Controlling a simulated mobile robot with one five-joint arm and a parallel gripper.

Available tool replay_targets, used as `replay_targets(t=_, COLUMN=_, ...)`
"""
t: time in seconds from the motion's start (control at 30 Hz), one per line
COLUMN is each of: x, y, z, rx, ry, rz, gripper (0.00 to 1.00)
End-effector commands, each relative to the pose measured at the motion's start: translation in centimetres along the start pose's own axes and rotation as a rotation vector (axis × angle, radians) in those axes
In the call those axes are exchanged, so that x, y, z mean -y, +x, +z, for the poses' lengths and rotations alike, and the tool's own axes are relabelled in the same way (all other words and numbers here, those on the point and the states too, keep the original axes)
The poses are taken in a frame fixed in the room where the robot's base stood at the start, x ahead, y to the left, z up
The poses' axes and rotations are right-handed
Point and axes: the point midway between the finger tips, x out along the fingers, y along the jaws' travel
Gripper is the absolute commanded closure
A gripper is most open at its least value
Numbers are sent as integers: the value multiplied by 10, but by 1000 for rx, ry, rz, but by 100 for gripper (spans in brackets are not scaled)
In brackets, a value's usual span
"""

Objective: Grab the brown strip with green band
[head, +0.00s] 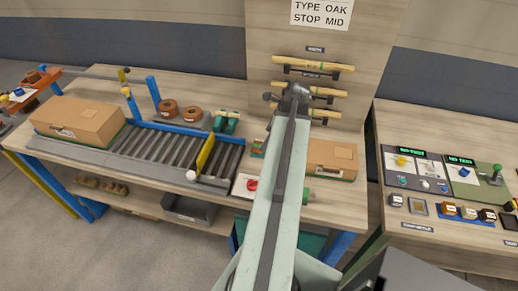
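I cannot clearly make out a brown strip with a green band. Several light brown turned wood pieces lie across the board behind the bench, the top one (315,64) and a middle one (318,91) among them; no green band shows on them. A small brown and green item (258,148) sits left of my arm, partly hidden by it. My arm reaches up the middle of the head view, and my gripper (296,91) is at its far end, in front of the middle pieces. Its fingers are too small and dark to read.
A roller conveyor (165,150) with a yellow gate (205,154) runs left of my arm. A cardboard box (80,120) stands at its left end, another box (332,158) right of my arm. A control bench (450,235) is at the right.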

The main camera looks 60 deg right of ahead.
Motion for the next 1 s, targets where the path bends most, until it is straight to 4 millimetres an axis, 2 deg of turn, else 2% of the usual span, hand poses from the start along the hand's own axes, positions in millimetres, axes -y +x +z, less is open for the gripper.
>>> replay_targets(t=0.3, x=5, y=51, z=-5, rx=0, ry=-2, rz=1, gripper=11)
replay_targets(t=0.53, x=5, y=49, z=-3, rx=0, ry=-1, rz=0, gripper=11)
replay_targets(t=0.57, x=5, y=49, z=-3, rx=0, ry=-1, rz=0, gripper=14)
replay_targets(t=0.7, x=6, y=49, z=-3, rx=-1, ry=-1, rz=0, gripper=53)
replay_targets(t=0.8, x=6, y=49, z=-3, rx=0, ry=0, rz=0, gripper=75)
replay_targets(t=1.0, x=6, y=48, z=-3, rx=0, ry=0, rz=0, gripper=75)
